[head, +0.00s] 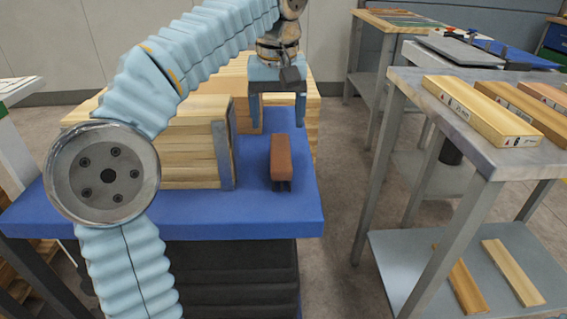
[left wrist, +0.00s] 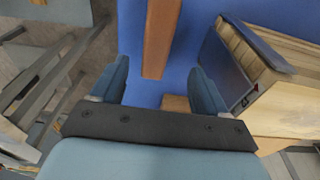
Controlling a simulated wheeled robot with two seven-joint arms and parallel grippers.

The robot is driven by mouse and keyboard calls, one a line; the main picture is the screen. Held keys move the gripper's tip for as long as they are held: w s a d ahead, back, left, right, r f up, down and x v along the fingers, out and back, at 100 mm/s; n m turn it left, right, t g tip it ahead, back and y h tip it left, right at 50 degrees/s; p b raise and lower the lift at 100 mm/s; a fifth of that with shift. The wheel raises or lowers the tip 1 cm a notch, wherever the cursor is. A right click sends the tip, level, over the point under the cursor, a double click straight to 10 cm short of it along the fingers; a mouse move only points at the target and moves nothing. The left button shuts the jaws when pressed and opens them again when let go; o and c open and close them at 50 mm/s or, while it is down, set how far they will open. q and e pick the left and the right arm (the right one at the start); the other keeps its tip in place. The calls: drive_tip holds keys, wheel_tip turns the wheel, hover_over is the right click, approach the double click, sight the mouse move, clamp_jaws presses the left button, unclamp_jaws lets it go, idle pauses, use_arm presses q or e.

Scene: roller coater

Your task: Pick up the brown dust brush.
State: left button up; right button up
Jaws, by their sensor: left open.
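The brown dust brush (head: 281,158) lies on the blue tabletop (head: 270,207), with a dark strip along its underside. My left gripper (head: 278,118) is open, fingers pointing down, above the table and just beyond the brush's far end. In the left wrist view the brush (left wrist: 160,38) reaches in from the top edge, and its near end lines up between the two open fingers of my left gripper (left wrist: 160,82). Nothing is held between the fingers. My right gripper is not in view.
Stacked wooden boards (head: 185,150) with a grey upright stand left of the brush, close to my left gripper. A side table (head: 470,150) on the right holds boards, with more on its lower shelf. The blue top is bare in front of the brush.

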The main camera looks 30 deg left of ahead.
sight(280, 149)
use_arm(q)
drive_tip(key=f, duration=0.3)
drive_tip(key=f+b, duration=0.1)
drive_tip(key=f, duration=0.1)
drive_tip(key=f+b, duration=0.1)
drive_tip(key=f, duration=0.2)
drive_tip(key=shift+w+f, duration=0.35)
drive_tip(key=shift+w, duration=0.05)
drive_tip(key=shift+c, duration=0.4)
drive_tip(key=c, duration=1)
drive_tip(key=shift+r, duration=0.1)
drive_tip(key=shift+c, duration=0.2)
